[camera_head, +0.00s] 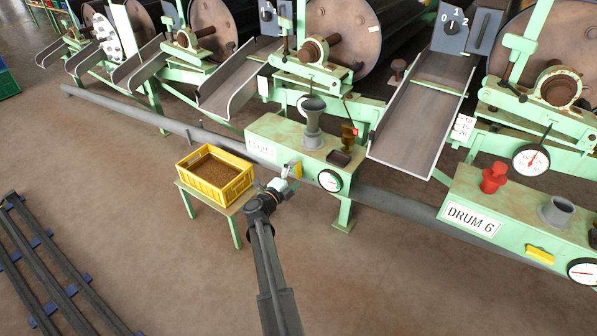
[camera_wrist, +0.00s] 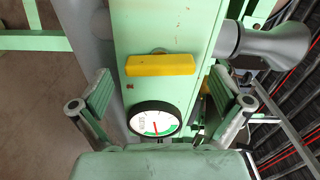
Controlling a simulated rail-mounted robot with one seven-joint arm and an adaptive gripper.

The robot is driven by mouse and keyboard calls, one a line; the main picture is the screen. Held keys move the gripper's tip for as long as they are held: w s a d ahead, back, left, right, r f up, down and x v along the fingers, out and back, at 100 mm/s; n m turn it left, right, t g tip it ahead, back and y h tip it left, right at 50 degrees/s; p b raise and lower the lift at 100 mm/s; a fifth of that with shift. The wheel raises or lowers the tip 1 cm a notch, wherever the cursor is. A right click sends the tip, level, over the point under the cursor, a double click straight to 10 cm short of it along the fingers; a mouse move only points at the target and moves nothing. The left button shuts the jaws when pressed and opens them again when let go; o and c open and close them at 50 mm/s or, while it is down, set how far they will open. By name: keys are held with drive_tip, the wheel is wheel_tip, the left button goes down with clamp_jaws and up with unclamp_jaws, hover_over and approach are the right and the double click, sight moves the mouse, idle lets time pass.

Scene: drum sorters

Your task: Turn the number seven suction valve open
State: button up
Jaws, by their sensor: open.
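The yellow valve handle (camera_head: 293,170) is on the front of a green box (camera_head: 310,140) whose label (camera_head: 262,150) starts with DRUM; its number is hard to read. In the wrist view the yellow handle (camera_wrist: 160,65) lies crosswise over the narrow green panel, beside a round gauge (camera_wrist: 155,119). My gripper (camera_head: 281,183) is just in front of the handle in the head view. In the wrist view my gripper (camera_wrist: 160,92) is open, its fingers spread either side of the panel. The handle lies between them, and no contact shows.
A yellow crate (camera_head: 217,176) of brown grain stands on a small green table left of my gripper. A grey pipe (camera_head: 385,203) runs behind the box. The DRUM 6 box (camera_head: 500,218) is at right, its yellow handle (camera_head: 539,255) along the panel. Floor in front is mostly clear.

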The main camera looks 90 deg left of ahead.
drive_tip(key=v, duration=0.9)
drive_tip(key=shift+d, duration=0.3)
drive_tip(key=shift+s, duration=0.1)
